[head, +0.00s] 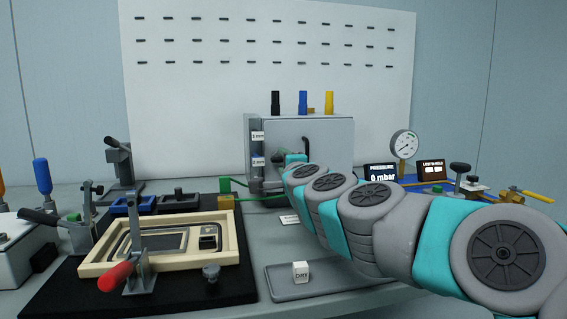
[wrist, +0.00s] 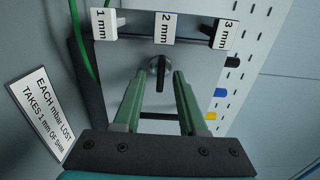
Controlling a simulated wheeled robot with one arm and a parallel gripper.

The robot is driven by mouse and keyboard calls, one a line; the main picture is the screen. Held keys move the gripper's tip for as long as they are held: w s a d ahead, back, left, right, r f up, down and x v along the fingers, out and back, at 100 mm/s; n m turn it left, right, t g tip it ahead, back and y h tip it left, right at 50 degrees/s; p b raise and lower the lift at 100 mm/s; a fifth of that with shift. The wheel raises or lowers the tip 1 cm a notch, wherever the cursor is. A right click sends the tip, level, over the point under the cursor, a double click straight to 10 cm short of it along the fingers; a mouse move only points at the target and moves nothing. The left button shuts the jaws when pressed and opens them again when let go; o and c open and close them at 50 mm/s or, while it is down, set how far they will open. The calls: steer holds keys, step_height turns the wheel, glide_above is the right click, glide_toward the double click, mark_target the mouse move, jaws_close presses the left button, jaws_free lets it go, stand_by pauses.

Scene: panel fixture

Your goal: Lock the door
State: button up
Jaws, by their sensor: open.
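A grey cabinet (head: 325,135) stands at the back centre, its front door (wrist: 190,85) facing me and looking closed. A small dark knob (wrist: 160,70) on a round base sits on the door, near the edge with the labels. My gripper (wrist: 158,86) is open, its two green fingers on either side of the knob in the wrist view. Contact cannot be told. In the head view, my gripper (head: 281,158) is at the left part of the door, and it and my arm hide the knob.
Tags reading 1 mm (wrist: 103,24), 2 mm (wrist: 166,27) and 3 mm (wrist: 224,34) line the cabinet's side. A tray with a white block (head: 300,271), a wooden frame fixture (head: 160,250), a gauge (head: 403,145) and a pressure display (head: 381,174) are around.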

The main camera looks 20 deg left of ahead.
steer(key=v, duration=0.7)
steer(key=shift+s, duration=0.35)
steer(key=shift+d, duration=0.15)
